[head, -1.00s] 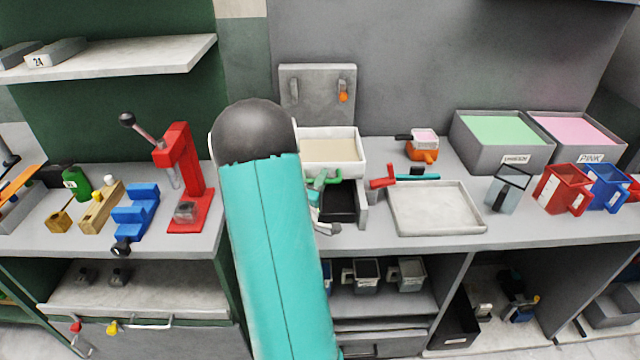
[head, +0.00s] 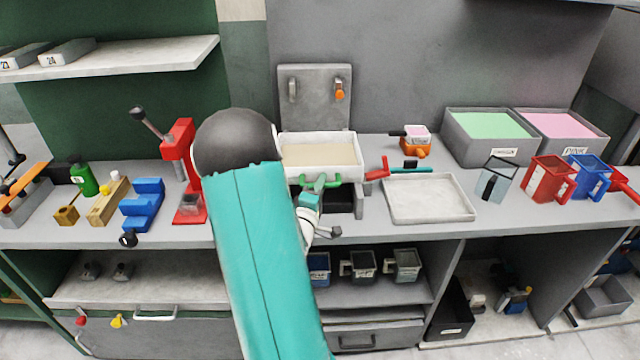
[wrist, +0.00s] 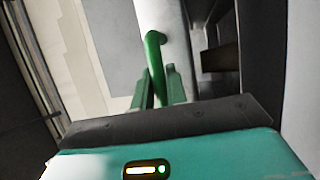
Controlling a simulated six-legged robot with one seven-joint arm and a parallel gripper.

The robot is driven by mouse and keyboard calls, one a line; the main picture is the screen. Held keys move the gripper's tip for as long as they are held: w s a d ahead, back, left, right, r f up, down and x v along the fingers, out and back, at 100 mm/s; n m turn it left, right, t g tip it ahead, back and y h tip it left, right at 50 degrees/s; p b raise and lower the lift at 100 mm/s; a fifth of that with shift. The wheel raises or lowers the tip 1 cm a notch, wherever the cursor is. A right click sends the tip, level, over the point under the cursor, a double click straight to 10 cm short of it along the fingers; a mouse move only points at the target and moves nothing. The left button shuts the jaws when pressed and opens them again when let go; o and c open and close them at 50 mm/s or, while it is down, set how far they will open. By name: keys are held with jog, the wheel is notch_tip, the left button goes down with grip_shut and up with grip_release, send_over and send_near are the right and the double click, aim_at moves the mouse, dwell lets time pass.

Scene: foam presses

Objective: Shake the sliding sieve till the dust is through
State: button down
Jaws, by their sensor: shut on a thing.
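The sliding sieve (head: 282,142) is a white rectangular frame with a beige layer inside, at the centre of the bench in the head view. Its green handle (head: 334,183) is on the near side and also shows in the wrist view (wrist: 154,55). My gripper (head: 314,190) is shut on the handle, in front of the frame. A dark open bin (head: 343,202) sits under the sieve, partly hidden by the sieve and my gripper. I cannot tell how much of the beige layer is dust.
An empty white tray (head: 430,217) lies right of the sieve, with a red-handled tool (head: 377,172) behind it. Bins of green (head: 492,128) and pink (head: 562,130) material stand at the back right. A red press (head: 182,150) stands left of my arm.

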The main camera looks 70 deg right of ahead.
jog(key=shift+s+a, duration=0.15)
jog(key=shift+a, duration=0.15)
jog(key=shift+d, duration=0.15)
jog(key=c, duration=1.4)
grip_release()
